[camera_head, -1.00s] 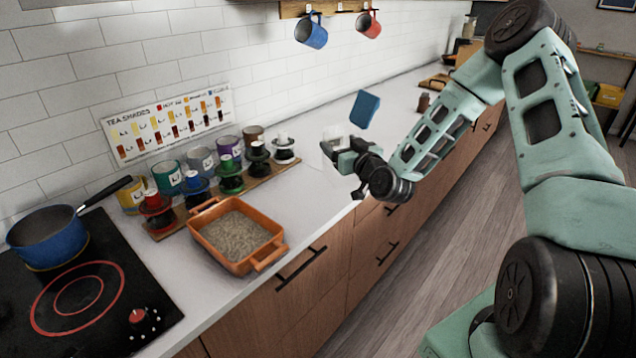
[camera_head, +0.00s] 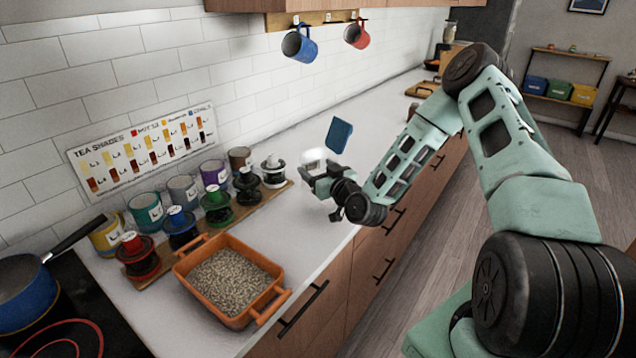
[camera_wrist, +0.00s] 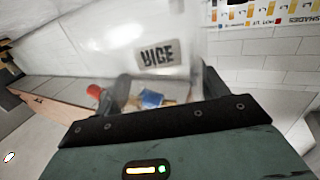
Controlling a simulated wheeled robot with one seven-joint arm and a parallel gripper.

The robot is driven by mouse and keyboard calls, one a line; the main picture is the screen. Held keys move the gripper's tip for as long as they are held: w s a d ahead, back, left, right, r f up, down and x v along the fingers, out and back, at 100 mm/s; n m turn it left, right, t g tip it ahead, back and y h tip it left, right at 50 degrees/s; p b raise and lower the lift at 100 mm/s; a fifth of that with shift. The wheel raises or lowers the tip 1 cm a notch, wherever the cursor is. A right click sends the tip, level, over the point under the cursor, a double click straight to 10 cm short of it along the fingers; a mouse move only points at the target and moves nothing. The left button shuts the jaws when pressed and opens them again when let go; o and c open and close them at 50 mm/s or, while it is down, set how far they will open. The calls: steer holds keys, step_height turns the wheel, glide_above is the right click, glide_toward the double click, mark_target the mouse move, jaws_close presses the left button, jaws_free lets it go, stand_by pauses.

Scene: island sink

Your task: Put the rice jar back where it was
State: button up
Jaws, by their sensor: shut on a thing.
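The rice jar (camera_wrist: 178,25) is clear and looks empty, with a "RICE" label that shows in the wrist view. In the head view the jar (camera_head: 312,157) is a pale, see-through shape. My gripper (camera_head: 318,178) is shut on it, above the counter just right of the row of spool-like stands. The fingers show dark through and beside the jar in the wrist view. The jar's base is hard to make out in the head view. An orange tray (camera_head: 184,273) full of grain stands on the counter, left of and nearer than my gripper.
Coloured tins and stands on a wooden board (camera_head: 264,202) line the wall side. A blue flat thing (camera_head: 339,135) shows behind my gripper; its support is unclear. Blue (camera_head: 300,44) and red (camera_head: 357,34) mugs hang above. The hob (camera_head: 100,330) is at left. Counter beyond is fairly clear.

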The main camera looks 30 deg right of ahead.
steer(key=shift+f+p, duration=0.6)
steer(key=shift+f, duration=1.65)
steer(key=shift+f, duration=0.1)
steer(key=o, duration=1.4)
